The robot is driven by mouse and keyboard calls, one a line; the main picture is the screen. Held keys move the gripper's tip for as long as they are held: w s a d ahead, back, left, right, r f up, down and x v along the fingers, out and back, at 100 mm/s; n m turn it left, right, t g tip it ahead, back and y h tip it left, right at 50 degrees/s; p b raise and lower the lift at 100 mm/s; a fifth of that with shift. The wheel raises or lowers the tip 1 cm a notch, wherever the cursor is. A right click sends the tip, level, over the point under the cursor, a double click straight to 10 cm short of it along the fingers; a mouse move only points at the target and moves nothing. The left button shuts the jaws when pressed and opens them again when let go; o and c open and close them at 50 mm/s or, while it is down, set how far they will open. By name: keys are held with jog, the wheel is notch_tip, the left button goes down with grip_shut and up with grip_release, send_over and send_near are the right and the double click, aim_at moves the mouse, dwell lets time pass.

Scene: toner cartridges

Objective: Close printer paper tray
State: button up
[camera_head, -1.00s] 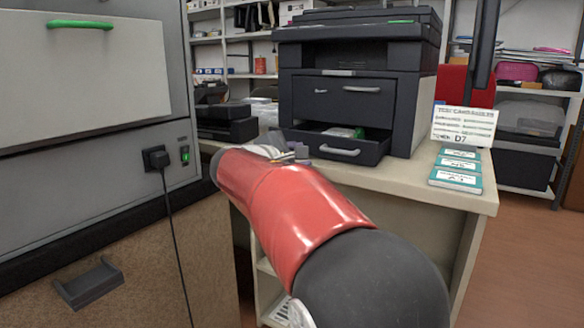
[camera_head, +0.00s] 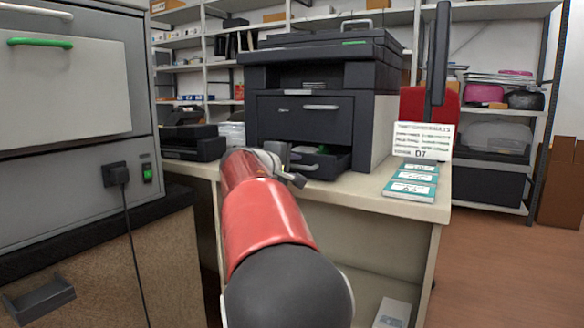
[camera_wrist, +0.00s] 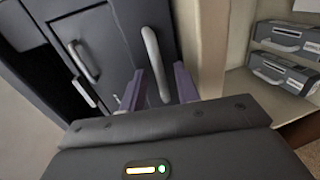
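The printer (camera_head: 320,80) is a dark grey machine on the counter. Its paper tray (camera_head: 328,167) is pulled out at the bottom, with a green item (camera_head: 325,149) inside. The tray's front and grey handle (camera_wrist: 155,62) show in the wrist view; in the head view the handle (camera_head: 305,167) is partly hidden by my arm. My gripper (camera_head: 290,178) is at the tray's left front. In the wrist view my gripper (camera_wrist: 160,88) has its two purple fingers apart, one on each side of the handle's near end. Contact with the handle cannot be told.
A small black device (camera_head: 190,141) stands left of the printer. A grey cabinet (camera_head: 75,130) is close on the left.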

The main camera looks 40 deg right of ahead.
aim_at(301, 163)
jog(key=shift+w+d, duration=0.15)
jog(key=shift+c, duration=0.4)
grip_shut()
jog(key=d+p, duration=0.1)
jog(key=w+d+p, duration=0.1)
jog(key=d, duration=0.1)
jog(key=shift+w+d+r, duration=0.1)
jog(key=shift+w+d, duration=0.05)
jog(key=shift+d, duration=0.05)
jog(key=shift+w+d, duration=0.2)
jog(key=shift+d, duration=0.25)
jog(key=shift+o, duration=0.4)
grip_release()
jog(key=shift+a, duration=0.1)
